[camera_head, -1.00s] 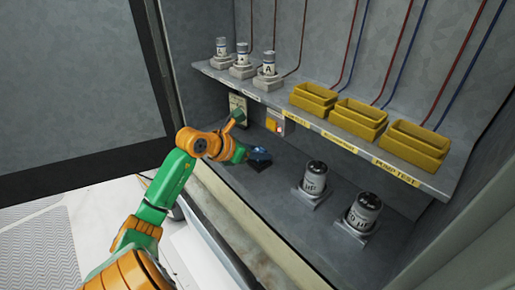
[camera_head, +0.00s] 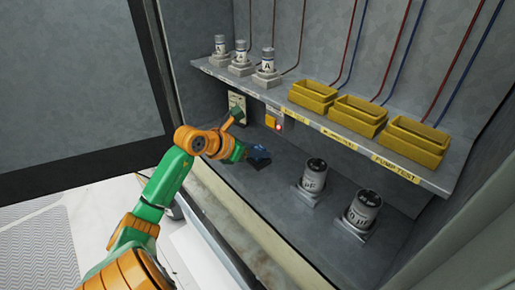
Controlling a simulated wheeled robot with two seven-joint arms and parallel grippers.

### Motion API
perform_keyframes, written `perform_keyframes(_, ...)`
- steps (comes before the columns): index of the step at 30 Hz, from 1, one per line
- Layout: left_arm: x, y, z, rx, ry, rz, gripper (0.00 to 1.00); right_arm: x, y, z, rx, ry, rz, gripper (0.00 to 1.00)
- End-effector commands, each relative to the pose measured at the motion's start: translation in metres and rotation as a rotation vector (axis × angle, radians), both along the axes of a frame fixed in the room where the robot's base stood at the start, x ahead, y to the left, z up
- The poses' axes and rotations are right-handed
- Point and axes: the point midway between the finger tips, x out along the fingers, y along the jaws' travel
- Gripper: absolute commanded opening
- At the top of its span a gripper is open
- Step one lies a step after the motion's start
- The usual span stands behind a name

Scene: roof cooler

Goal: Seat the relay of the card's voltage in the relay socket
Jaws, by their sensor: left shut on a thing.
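The relay is just over or on a dark relay socket (camera_head: 258,164) on the bay floor. I cannot tell whether it is seated, because the gripper hides part of it. A pale card (camera_head: 237,103) is on the back wall behind the arm, partly hidden; its print is too small to read. My right gripper is not in view.
Above is a shelf (camera_head: 290,111) with several small cylinders (camera_head: 268,59) and yellow bins (camera_head: 357,115). A yellow panel (camera_head: 272,121) with a small red light (camera_head: 278,127) is behind the socket. Floor between socket and capacitors is clear.

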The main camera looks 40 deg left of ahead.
Motion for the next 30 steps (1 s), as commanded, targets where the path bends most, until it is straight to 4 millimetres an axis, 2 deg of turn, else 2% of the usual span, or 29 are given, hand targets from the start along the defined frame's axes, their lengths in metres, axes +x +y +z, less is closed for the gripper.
perform_keyframes(16, 0.0, 0.0, -0.005, 0.001, -0.001, -0.001, 0.0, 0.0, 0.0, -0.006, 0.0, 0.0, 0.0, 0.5)
perform_keyframes(17, 0.0, 0.0, -0.005, 0.001, -0.001, -0.001, 0.39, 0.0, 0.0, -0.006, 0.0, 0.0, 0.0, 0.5)
perform_keyframes(20, 0.0, 0.0, -0.004, -0.001, 0.0, -0.001, 0.66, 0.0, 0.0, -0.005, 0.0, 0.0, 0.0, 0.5)
perform_keyframes(21, 0.0, 0.0, -0.004, -0.001, 0.0, -0.001, 0.72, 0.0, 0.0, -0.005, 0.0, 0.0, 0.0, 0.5)
perform_keyframes(26, -0.005, 0.001, -0.002, 0.001, 0.001, -0.001, 0.72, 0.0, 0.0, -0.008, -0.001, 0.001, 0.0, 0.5)
perform_keyframes(30, -0.025, 0.003, 0.01, 0.004, -0.001, -0.001, 0.72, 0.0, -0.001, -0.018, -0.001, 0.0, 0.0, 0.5)
